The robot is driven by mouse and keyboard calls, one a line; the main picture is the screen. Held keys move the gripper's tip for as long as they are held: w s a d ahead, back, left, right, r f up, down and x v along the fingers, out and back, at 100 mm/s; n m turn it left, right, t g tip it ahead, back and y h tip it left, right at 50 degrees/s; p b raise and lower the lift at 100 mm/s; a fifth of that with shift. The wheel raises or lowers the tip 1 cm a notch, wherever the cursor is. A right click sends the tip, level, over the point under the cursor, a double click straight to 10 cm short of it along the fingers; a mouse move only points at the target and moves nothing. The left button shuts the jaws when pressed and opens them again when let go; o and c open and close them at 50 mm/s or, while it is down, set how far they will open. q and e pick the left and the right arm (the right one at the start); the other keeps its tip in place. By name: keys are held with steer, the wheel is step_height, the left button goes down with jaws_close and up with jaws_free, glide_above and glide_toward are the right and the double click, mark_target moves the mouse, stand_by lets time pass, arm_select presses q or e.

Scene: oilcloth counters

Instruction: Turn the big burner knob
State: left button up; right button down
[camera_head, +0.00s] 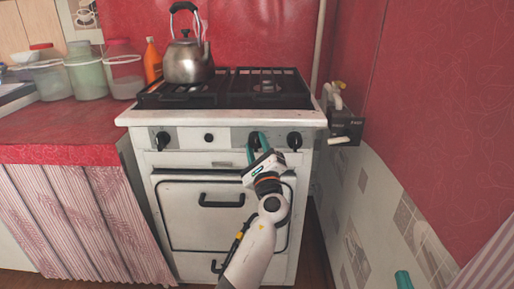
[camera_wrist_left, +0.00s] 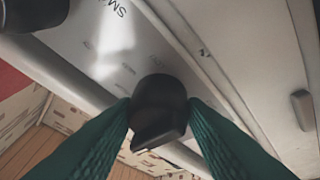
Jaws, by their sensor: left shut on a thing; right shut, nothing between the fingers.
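The white stove (camera_head: 226,120) carries a row of dark knobs on its front panel: a left knob (camera_head: 162,140), a small one (camera_head: 208,137) and a right knob (camera_head: 294,140). My right gripper (camera_head: 403,281) shows only as a teal tip at the bottom right, shut and empty, away from the stove.
A metal kettle (camera_head: 188,63) stands on the left of the black grates. Oven door handles (camera_head: 221,201) stick out below the panel. The tiled wall (camera_head: 395,215) is close on the right. Jars (camera_head: 88,75) and an orange bottle (camera_head: 152,61) stand on the red counter (camera_head: 60,125).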

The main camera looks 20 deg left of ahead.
arm_select(q)
steer(key=o, duration=1)
steer(key=shift+c, duration=0.2)
